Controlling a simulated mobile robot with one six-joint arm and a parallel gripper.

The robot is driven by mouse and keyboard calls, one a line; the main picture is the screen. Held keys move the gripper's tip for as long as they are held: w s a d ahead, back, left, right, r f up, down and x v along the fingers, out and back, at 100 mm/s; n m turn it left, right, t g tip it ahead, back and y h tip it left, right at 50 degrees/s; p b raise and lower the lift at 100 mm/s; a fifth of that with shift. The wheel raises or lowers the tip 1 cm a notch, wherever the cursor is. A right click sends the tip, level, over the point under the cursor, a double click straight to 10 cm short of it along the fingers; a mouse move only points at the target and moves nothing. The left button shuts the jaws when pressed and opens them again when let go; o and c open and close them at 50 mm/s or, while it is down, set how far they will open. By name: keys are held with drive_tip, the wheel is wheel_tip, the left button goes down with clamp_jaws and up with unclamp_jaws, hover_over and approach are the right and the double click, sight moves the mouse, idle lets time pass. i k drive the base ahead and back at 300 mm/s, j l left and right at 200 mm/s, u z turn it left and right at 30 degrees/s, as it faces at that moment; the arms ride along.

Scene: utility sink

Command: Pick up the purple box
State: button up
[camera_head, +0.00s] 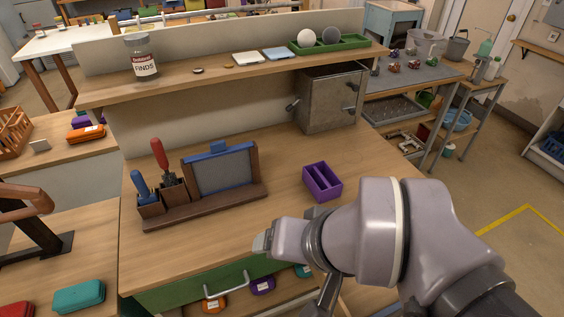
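A purple box (322,182) with an open top and a divider sits on the wooden workbench (225,240), right of the tool holder. My gripper (326,296) is only partly in view in front of and below the box, at the bench's front edge. My wrist and arm links hide most of it, so whether it is open or shut does not show. It is apart from the purple box.
A wooden holder (200,203) with a blue-topped panel and tools stands left of the box. A grey metal cabinet (330,98) stands behind it. A shelf above carries a jar (142,58) and a green tray (343,44). Bench between holder and box is clear.

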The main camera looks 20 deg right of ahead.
sight(323, 183)
drive_tip(key=i+j+z, duration=0.1)
drive_tip(key=j+z, duration=0.85)
drive_tip(key=i+j, duration=0.1)
drive_tip(key=i, duration=0.4)
